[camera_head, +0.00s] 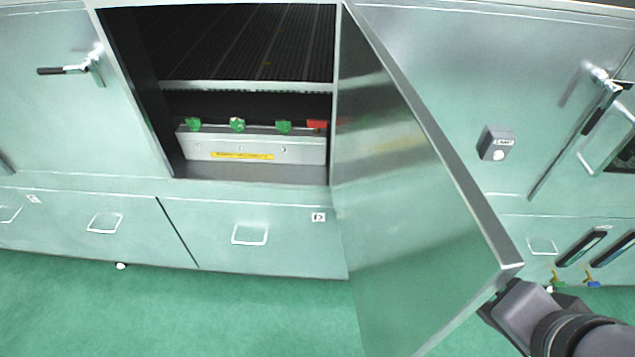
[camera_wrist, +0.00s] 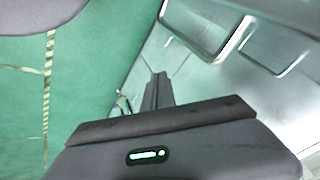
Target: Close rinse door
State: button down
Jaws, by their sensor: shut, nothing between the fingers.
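The rinse door (camera_head: 410,190) is a pale metal panel standing wide open, swung out toward me from the right side of the cabinet opening. Its lower part runs out of the picture. My gripper (camera_head: 498,300) is at the door's free edge, near the lower outer corner and on its right, outer side. I cannot tell whether it touches the door. In the wrist view my gripper (camera_wrist: 157,90) has its dark fingers together with nothing between them. The fingertips are partly hidden behind the door corner in the head view.
The open compartment (camera_head: 250,170) holds a dark rack and a metal box with green and red valves. Closed drawers (camera_head: 250,233) lie below. A grey button box (camera_head: 496,143) and a lever handle (camera_head: 603,95) stick out at right. The green floor (camera_head: 190,310) in front is clear.

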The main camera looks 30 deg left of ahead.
aim_at(425, 249)
jog(key=i+l+u, duration=0.1)
jog(key=u, duration=0.35)
jog(key=i+l+u, duration=0.2)
jog(key=u, duration=0.3)
jog(key=i+l+u, duration=0.15)
jog(key=u, duration=0.3)
jog(key=l+u, duration=0.5)
jog(key=i+l+u, duration=0.1)
jog(key=u, duration=0.35)
jog(key=l, duration=0.1)
